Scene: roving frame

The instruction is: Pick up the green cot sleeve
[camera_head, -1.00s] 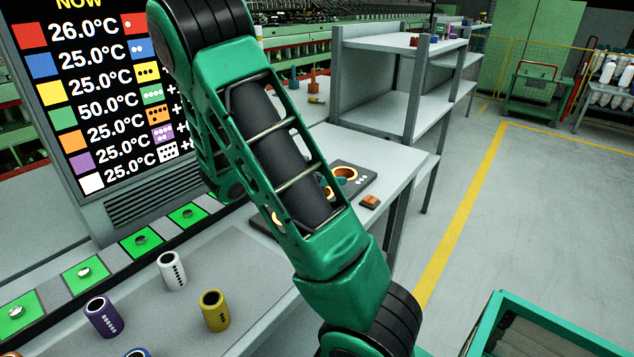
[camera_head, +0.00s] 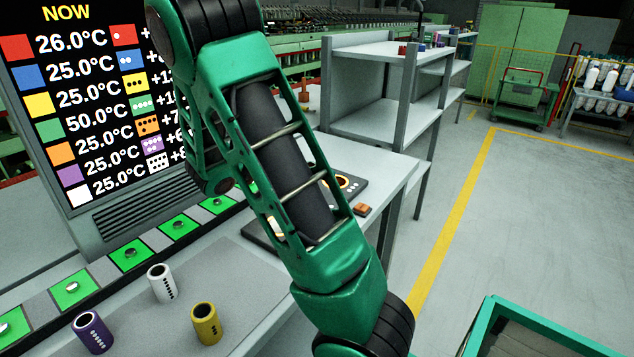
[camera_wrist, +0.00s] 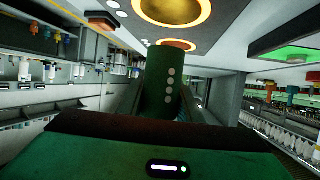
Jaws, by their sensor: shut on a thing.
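The green cot sleeve (camera_wrist: 160,85), with a column of white dots, stands between the fingers of my gripper (camera_wrist: 165,102) in the wrist view. My gripper is shut on it. The sleeve's far end is close to a gold ring (camera_wrist: 178,44); I cannot tell whether they touch. In the head view my green arm crosses the middle, and neither the gripper nor the green sleeve shows.
White (camera_head: 161,283), yellow (camera_head: 206,323) and purple (camera_head: 92,332) sleeves stand on the grey bench at lower left. A temperature display (camera_head: 100,100) rises behind. A dark ringed board (camera_head: 350,190) is partly hidden by my arm. Open floor (camera_head: 510,220) lies right.

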